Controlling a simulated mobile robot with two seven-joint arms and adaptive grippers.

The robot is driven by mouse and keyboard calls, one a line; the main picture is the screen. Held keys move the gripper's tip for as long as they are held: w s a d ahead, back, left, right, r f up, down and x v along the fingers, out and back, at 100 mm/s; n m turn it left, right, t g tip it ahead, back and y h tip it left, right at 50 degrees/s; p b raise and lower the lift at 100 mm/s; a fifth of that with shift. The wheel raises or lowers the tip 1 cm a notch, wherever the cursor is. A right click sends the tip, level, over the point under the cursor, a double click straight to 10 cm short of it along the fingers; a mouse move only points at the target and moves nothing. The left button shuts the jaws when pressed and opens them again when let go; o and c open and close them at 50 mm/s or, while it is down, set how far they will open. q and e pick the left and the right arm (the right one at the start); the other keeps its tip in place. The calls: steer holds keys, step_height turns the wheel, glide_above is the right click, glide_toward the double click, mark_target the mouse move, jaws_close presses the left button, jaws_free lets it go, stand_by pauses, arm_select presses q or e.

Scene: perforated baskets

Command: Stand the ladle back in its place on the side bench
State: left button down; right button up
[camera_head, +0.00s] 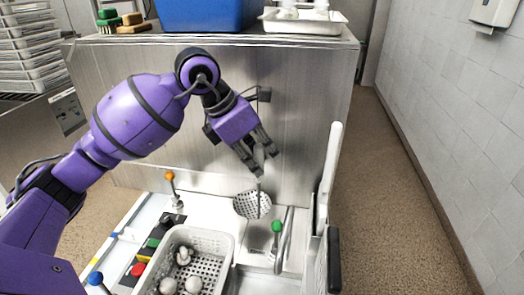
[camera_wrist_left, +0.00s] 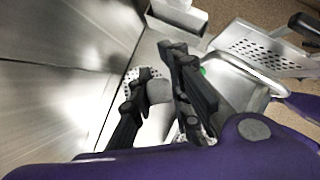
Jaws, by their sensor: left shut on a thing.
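The ladle, with a perforated grey bowl (camera_head: 247,205), hangs bowl-down from my left gripper (camera_head: 258,160). The gripper is shut on its grey handle (camera_head: 259,160). The bowl is in front of the steel panel, above the pale bench top; whether it touches the surface is hard to tell. In the left wrist view my left gripper (camera_wrist_left: 160,72) has the grey handle (camera_wrist_left: 159,91) between its dark fingers. The perforated bowl (camera_wrist_left: 130,75) shows behind them, partly hidden. The pale bench (camera_head: 205,207) lies below. My right gripper is not in view.
A white perforated basket (camera_head: 226,246) holds several pale rounded things. An orange-topped post (camera_head: 170,178), a blue knob (camera_head: 95,278) and a red knob (camera_head: 137,270) stand left. A green-topped post (camera_head: 277,226) is close right of the ladle. A blue crate (camera_head: 207,14) sits above.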

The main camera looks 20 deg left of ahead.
arm_select(q)
steer(key=shift+f+b, duration=0.95)
steer(key=shift+f, duration=1.55)
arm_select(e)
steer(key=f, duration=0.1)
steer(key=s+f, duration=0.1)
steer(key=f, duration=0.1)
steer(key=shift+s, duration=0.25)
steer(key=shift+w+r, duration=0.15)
arm_select(q)
steer(key=shift+f, duration=0.1)
steer(key=shift+f+b, duration=0.35)
steer(key=shift+b, duration=0.1)
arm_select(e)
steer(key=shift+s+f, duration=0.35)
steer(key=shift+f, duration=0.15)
